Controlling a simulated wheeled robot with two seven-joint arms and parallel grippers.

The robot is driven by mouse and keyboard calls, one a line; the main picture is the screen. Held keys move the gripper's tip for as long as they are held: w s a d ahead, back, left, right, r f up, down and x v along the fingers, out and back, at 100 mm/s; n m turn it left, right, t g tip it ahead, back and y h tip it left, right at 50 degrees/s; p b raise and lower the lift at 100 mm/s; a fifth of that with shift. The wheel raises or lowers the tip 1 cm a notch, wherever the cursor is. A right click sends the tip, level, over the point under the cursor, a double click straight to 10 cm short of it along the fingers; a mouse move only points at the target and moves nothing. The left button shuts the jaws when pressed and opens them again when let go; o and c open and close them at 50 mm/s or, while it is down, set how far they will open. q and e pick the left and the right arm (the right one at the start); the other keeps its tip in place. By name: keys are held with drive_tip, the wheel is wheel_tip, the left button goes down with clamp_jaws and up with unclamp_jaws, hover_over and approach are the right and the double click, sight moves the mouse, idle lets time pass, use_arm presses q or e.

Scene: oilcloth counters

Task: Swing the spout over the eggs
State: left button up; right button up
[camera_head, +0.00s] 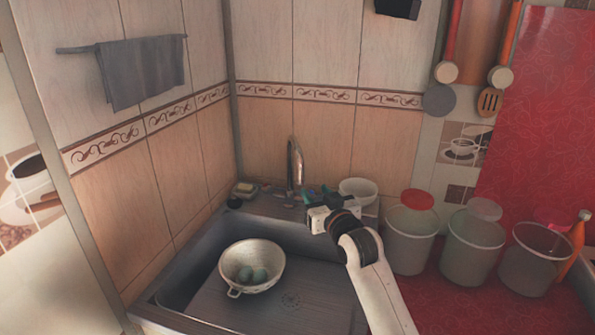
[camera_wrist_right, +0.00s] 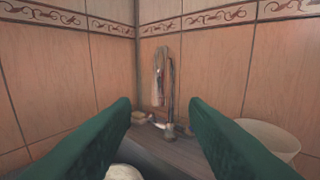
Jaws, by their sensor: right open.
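The metal spout (camera_head: 294,163) stands upright at the back of the sink and curves over at its top. It also shows in the right wrist view (camera_wrist_right: 161,78), between my fingers and beyond them. I see no contact with the spout. My left gripper is not in view.
A white bowl (camera_head: 359,189) stands just right of the spout, also in the right wrist view (camera_wrist_right: 272,136). Soap (camera_head: 244,188) sits in the sink's back left corner. Several clear buckets (camera_head: 409,240) and an orange bottle (camera_head: 576,245) line the red counter at right.

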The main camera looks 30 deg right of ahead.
sight(303, 176)
drive_tip(key=x, duration=0.4)
drive_tip(key=shift+w+d+r+p, duration=0.1)
drive_tip(key=shift+w+r+p, duration=0.15)
drive_tip(key=shift+r+p, duration=0.1)
drive_tip(key=x, duration=0.5)
drive_tip(key=shift+w+f, duration=0.2)
drive_tip(key=shift+w, duration=0.1)
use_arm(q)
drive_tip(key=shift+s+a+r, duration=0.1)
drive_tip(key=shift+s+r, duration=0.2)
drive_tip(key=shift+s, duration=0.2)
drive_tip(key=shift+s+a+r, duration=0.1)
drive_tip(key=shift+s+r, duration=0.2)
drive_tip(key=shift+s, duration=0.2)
use_arm(e)
clamp_jaws()
